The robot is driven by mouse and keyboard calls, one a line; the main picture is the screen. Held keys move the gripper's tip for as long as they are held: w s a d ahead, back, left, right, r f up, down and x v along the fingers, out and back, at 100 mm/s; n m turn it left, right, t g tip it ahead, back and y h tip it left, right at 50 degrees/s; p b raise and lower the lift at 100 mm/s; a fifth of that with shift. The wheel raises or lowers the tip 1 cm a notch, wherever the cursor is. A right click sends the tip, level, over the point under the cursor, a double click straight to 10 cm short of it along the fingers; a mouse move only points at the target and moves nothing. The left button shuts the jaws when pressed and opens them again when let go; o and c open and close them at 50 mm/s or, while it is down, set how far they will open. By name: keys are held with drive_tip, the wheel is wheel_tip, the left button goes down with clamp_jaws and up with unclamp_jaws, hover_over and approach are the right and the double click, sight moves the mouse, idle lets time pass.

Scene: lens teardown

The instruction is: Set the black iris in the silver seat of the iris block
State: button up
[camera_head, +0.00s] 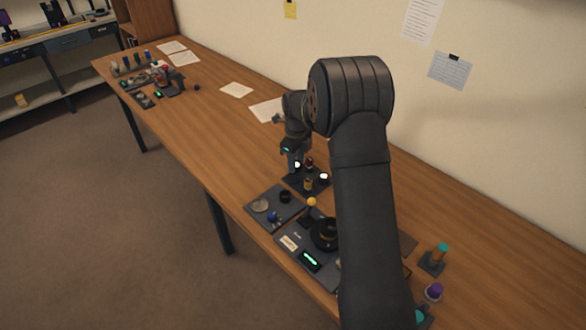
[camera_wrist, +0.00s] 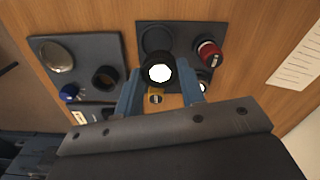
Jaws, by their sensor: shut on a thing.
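My gripper (camera_wrist: 160,90) is shut on a black-rimmed round piece (camera_wrist: 159,58) with a bright white centre. I cannot tell for sure that this piece is the black iris. In the head view, my gripper (camera_head: 293,161) is over the dark parts plate (camera_head: 293,180). To its left in the wrist view, a dark block (camera_wrist: 82,50) bears a round silver disc (camera_wrist: 57,57), a black ring (camera_wrist: 105,77) and a blue knob (camera_wrist: 69,92). The disc looks like the silver seat and also shows in the head view (camera_head: 261,205). The held piece is away from this block.
The parts plate holds an empty-looking round recess (camera_wrist: 157,38), a red-capped piece (camera_wrist: 209,52), a brass piece (camera_head: 308,184) and a white-topped piece (camera_head: 324,176). A yellow ball (camera_head: 312,201) stands near a dark unit with a green display (camera_head: 310,260). Open wood lies behind the parts plate.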

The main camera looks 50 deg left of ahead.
drive_tip(key=w+d+r, duration=0.4)
drive_tip(key=d+r, duration=0.2)
drive_tip(key=d, duration=0.3)
hover_over(259, 205)
wheel_tip(259, 205, down, 4)
drive_tip(key=shift+w+d+f, duration=0.1)
drive_tip(key=shift+f, duration=0.1)
drive_tip(key=shift+s+f, duration=0.2)
drive_tip(key=shift+f, duration=2.1)
drive_tip(key=shift+w+f, duration=0.1)
drive_tip(key=shift+f, duration=0.5)
drive_tip(key=o, duration=1.5)
drive_tip(key=shift+c, duration=0.2)
